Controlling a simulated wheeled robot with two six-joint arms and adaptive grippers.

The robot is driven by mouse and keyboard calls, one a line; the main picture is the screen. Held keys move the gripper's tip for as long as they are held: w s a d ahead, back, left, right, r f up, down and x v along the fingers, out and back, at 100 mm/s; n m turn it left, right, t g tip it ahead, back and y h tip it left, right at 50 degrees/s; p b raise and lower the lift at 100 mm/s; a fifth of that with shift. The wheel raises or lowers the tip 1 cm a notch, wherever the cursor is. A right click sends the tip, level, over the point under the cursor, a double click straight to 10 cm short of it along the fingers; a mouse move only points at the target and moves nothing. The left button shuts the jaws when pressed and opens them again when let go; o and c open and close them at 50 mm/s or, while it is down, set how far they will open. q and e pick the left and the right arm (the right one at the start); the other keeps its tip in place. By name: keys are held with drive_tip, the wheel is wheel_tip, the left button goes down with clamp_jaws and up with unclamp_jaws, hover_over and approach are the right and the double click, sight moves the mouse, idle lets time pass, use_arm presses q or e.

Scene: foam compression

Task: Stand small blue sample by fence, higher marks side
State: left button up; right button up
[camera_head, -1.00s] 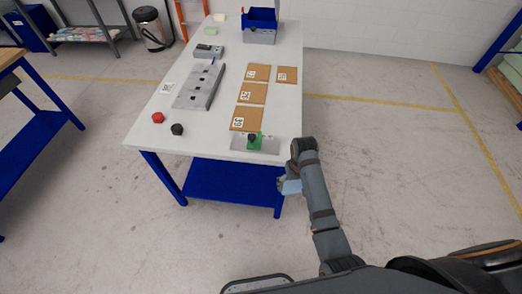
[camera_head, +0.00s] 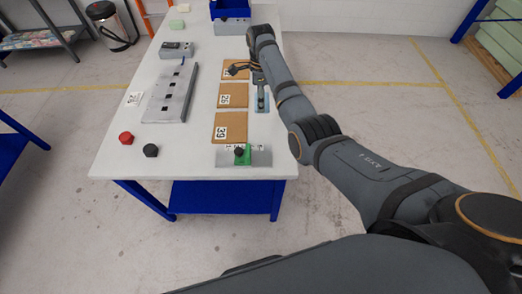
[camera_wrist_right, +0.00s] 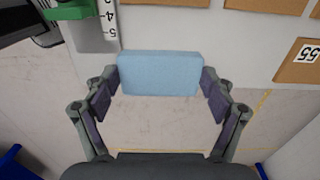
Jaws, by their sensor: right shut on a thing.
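The small blue sample (camera_wrist_right: 160,74) is a pale blue foam block, held between the two fingers of my right gripper (camera_wrist_right: 160,95). In the head view my right gripper (camera_head: 261,98) is over the table's right side, partly hidden by its own arm. The green block (camera_head: 242,155), probably the fence, has a black knob and sits on a grey plate (camera_head: 262,159) at the table's front right. The sample is apart from both. My left gripper is out of view.
Several numbered brown cards, among them one marked 39 (camera_head: 231,127), lie behind the plate. Card 55 (camera_wrist_right: 300,62) shows in the wrist view. A grey slotted bar (camera_head: 171,95), a red knob (camera_head: 126,138) and a black knob (camera_head: 151,150) are on the left.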

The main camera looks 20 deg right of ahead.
drive_tip(key=shift+s+r, duration=0.15)
drive_tip(key=s, duration=0.1)
drive_tip(key=p, duration=0.1)
drive_tip(key=s+p, duration=0.1)
drive_tip(key=shift+s+a+f, duration=0.25)
drive_tip(key=shift+s+a, duration=0.05)
drive_tip(key=shift+a, duration=0.05)
drive_tip(key=s+a+f+p, duration=0.2)
drive_tip(key=s+f+p, duration=0.15)
drive_tip(key=s, duration=0.35)
drive_tip(key=p, duration=0.2)
hover_over(263, 157)
drive_tip(key=f, duration=0.2)
drive_tip(key=w+f, duration=0.1)
drive_tip(key=f, duration=0.1)
drive_tip(key=shift+d, duration=0.15)
drive_tip(key=shift+s+f, duration=0.15)
drive_tip(key=shift+f, duration=0.35)
drive_tip(key=shift+s+f, duration=0.2)
drive_tip(key=shift+s, duration=0.05)
drive_tip(key=f, duration=0.2)
drive_tip(key=shift+s+f, duration=0.2)
drive_tip(key=shift+f, duration=0.15)
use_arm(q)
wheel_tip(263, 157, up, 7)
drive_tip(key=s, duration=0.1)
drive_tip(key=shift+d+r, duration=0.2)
use_arm(e)
drive_tip(key=shift+f, duration=0.45)
